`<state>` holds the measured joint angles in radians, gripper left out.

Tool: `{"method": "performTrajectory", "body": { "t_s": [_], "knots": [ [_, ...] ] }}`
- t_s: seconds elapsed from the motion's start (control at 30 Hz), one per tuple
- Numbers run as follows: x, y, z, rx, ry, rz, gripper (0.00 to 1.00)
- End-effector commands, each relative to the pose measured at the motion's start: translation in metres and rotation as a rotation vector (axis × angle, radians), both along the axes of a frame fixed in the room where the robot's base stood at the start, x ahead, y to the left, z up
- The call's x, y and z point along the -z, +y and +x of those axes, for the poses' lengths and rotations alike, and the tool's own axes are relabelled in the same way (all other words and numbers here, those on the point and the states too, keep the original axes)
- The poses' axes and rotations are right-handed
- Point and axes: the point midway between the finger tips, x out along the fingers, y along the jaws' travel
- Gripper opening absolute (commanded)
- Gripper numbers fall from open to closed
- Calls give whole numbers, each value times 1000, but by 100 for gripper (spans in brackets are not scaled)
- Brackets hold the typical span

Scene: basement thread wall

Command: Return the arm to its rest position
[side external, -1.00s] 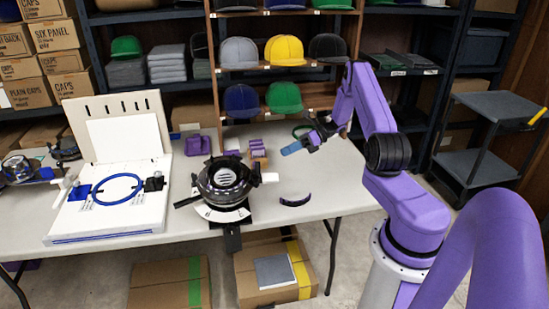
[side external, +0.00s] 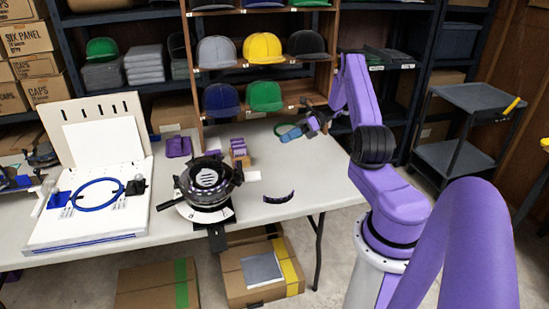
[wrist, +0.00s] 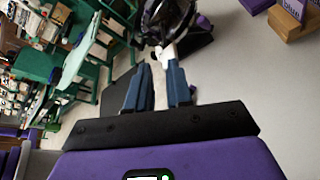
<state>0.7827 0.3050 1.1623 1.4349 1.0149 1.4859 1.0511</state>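My arm is purple with black joints and reaches in from the right in the side external view. My gripper (side external: 292,134) has blue fingers and hangs in the air over the table's back right part, clear of the things on it. In the wrist view my gripper (wrist: 157,82) shows two blue fingers standing apart with a gap between them. Nothing is held in the gap; a white handle shows beyond the fingertips.
A black round cap fixture (side external: 207,182) stands mid-table (side external: 330,188). A white board with a blue hoop (side external: 100,199) lies left. A dark curved band (side external: 279,197) lies near the front edge. Cap shelves (side external: 262,50) stand behind, a grey cart (side external: 465,130) at right.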

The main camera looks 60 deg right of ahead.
Motion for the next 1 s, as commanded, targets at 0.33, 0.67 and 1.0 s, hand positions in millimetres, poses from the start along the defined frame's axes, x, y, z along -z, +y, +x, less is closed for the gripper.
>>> {"method": "performTrajectory", "body": {
  "t_s": [0.33,0.67,1.0],
  "knots": [
    [-42,124,34,-527,-97,-254,20],
    [-81,250,9,-1131,-320,-496,20],
    [-112,342,-60,-1746,-673,-676,20]
  ]
}}
